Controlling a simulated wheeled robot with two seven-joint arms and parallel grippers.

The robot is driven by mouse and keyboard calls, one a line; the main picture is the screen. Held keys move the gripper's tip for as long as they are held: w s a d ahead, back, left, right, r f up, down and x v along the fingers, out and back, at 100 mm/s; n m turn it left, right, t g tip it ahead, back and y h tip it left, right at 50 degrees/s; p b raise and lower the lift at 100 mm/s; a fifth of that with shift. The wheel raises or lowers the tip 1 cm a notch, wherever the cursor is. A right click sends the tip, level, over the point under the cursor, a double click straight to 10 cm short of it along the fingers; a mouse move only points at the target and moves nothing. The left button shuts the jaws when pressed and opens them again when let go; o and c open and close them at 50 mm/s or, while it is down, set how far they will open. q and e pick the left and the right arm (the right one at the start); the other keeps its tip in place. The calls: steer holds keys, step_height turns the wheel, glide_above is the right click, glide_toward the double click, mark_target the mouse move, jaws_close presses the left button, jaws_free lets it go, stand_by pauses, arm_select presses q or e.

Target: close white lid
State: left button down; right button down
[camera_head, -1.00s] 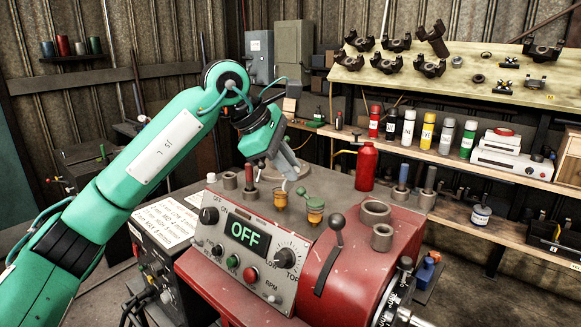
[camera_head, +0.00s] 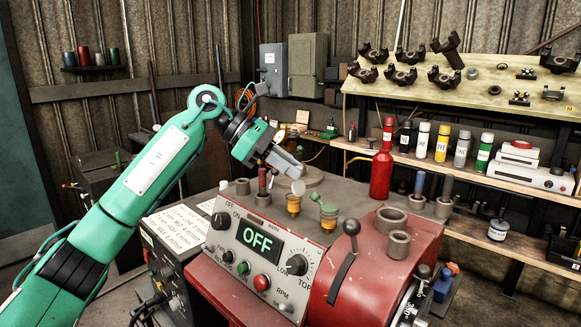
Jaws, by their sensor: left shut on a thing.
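The white lid (camera_head: 298,187) is a small pale disc standing tilted up above a small amber cup (camera_head: 293,204) on the machine top. The cup is open beneath it. My left gripper (camera_head: 297,171) comes in from the upper left, and its grey fingers are shut at the lid's upper edge. The fingers partly hide this contact. To the right is a similar amber cup with a green lid (camera_head: 328,207). My right gripper is not in view.
A red bottle (camera_head: 381,172) stands behind the cups. Metal rings and rods stand around the machine top. The control panel (camera_head: 262,243) reading OFF and a dark lever (camera_head: 350,228) are in front.

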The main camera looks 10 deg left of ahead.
arm_select(q)
steer(key=shift+r, duration=0.1)
steer(key=c, duration=1.4)
jaws_free()
steer(key=shift+o, duration=0.2)
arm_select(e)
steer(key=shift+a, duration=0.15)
arm_select(q)
steer(key=shift+a, duration=0.1)
